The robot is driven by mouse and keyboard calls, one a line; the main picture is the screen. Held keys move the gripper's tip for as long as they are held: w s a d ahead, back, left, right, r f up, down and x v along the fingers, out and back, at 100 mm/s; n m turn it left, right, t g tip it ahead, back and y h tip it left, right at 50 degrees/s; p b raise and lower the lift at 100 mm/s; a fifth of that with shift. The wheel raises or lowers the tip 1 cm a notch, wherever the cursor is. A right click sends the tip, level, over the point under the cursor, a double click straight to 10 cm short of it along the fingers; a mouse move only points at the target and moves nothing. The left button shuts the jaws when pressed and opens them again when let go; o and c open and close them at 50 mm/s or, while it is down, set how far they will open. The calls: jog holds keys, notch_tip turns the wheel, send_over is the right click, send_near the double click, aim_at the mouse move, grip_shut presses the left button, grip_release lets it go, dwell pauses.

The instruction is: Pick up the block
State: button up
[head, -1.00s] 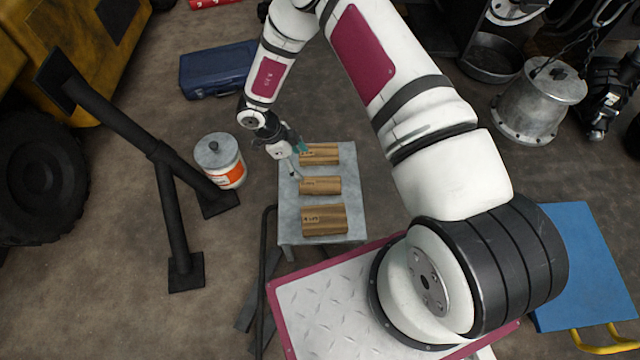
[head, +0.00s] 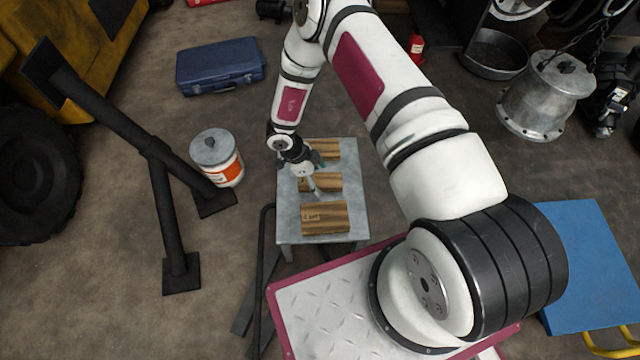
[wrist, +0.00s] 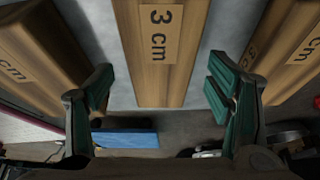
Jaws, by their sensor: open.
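Three wooden blocks lie in a row on a small grey metal table (head: 290,228): a near block (head: 326,218), a middle block (head: 328,182) and a far block (head: 324,150). In the wrist view the middle block (wrist: 160,55) bears a "3 cm" label and stands centred between the fingers. One block (wrist: 38,55) is at the left and another (wrist: 285,50) at the right. My gripper (wrist: 160,92) is open and empty, with its fingers apart on either side of the middle block's near end. In the head view my gripper (head: 314,180) hangs over the middle block and partly hides it.
A white and orange can (head: 218,160) and a black angled stand (head: 160,160) are left of the table. A blue case (head: 220,66) lies behind. A metal pot (head: 545,95) is at the right.

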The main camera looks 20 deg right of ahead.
jog(key=shift+d+f, duration=0.1)
jog(key=shift+f, duration=0.25)
jog(key=shift+r, duration=0.1)
jog(key=c, duration=1.3)
